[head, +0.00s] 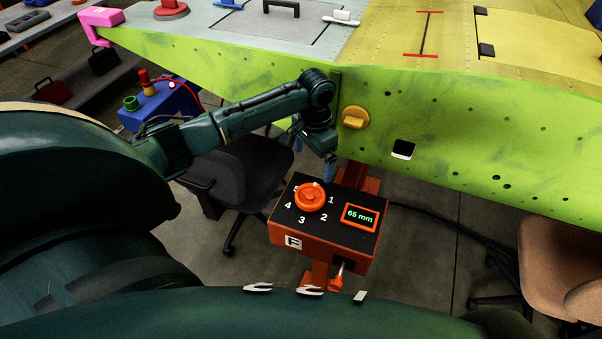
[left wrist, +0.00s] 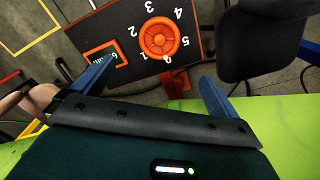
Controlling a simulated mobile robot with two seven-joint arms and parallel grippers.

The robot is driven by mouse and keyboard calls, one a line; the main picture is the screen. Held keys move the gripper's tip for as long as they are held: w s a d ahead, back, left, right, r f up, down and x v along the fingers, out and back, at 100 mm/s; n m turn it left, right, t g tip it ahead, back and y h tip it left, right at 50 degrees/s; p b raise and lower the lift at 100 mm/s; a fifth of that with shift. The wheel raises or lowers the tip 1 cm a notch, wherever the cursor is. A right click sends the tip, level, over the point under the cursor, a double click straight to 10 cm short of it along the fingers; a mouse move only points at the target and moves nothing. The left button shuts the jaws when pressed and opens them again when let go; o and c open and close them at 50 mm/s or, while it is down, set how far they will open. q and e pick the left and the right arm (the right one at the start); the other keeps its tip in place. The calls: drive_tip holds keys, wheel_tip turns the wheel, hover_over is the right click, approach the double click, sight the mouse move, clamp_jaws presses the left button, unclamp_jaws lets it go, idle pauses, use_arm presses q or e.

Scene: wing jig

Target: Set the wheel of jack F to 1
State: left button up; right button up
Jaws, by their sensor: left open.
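Jack F is an orange box with a black top (head: 342,230) and a letter F on its front. Its orange wheel (head: 311,197) has numbers around it; 1 is on the right side and 5 at the upper left. A pale mark sits at the wheel's rim between 5 and 1. The wheel also shows in the left wrist view (left wrist: 159,38), with the pale mark at its lower edge. The display (head: 360,217) reads 65 mm. My left gripper (head: 316,160) is open and empty, with blue fingers apart, beyond and above the wheel, not touching it. My right gripper is not in view.
The green wing panel (head: 455,130) stands just behind the jack and my left arm. A dark chair (head: 240,175) is left of the jack, a brown chair (head: 555,260) at the right. A screwdriver-like orange handle (head: 337,283) sticks out at the box's lower front.

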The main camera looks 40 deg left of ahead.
sight(313, 195)
use_arm(q)
wheel_tip(313, 195, down, 13)
drive_tip(key=shift+d+r+b, duration=0.15)
drive_tip(key=shift+b, duration=0.35)
drive_tip(key=c, duration=1)
drive_tip(key=shift+m, duration=0.4)
drive_tip(key=m+p, duration=0.1)
drive_tip(key=m, duration=0.4)
drive_tip(key=shift+d+m, duration=0.15)
drive_tip(key=shift+m, duration=0.15)
drive_tip(key=m, duration=0.5)
drive_tip(key=shift+s+d, duration=0.1)
drive_tip(key=shift+s, duration=0.1)
drive_tip(key=shift+m, duration=0.3)
